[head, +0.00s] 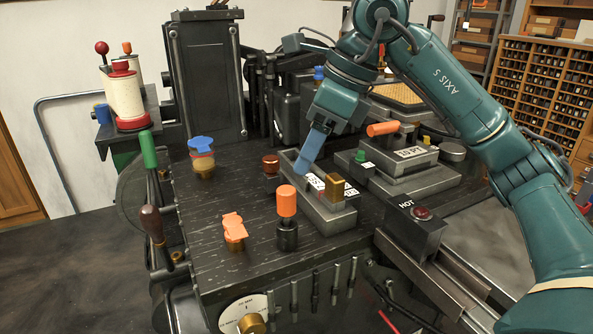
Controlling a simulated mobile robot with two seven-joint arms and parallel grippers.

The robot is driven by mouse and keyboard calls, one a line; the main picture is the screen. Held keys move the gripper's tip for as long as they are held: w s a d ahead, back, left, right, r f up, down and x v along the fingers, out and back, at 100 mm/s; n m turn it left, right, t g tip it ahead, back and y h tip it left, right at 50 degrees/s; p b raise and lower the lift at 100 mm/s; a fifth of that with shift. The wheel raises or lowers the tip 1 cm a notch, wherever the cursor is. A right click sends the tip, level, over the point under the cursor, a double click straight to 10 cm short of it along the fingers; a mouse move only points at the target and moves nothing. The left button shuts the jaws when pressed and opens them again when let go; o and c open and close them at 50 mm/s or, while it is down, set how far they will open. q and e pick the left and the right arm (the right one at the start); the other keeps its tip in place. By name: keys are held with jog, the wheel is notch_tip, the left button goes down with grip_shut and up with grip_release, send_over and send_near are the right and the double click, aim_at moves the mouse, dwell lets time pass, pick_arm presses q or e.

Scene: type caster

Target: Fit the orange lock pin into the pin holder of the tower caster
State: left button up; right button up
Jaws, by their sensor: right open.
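Several orange parts show, and I cannot tell for sure which is the lock pin. An upright orange-topped pin (286,201) stands in a black round base (287,236) near the bench's front edge. A flat orange-topped knob (233,226) on a brass foot is to its left. An orange handle (382,129) lies level farther back right. My right gripper (303,168), with blue fingers, is open and points down above a grey block with labels, behind the upright pin. It appears to hold nothing. The tower caster's pin holder cannot be made out for certain. My left gripper is out of view.
A blue-topped knob (201,146) stands at the back left of the dark bench (215,270). A grey block with a brass piece (336,187) lies beneath my right gripper. A box marked HOT (412,228) is at right. The bench's left front is clear.

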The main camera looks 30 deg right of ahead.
jog(key=shift+v, duration=1.05)
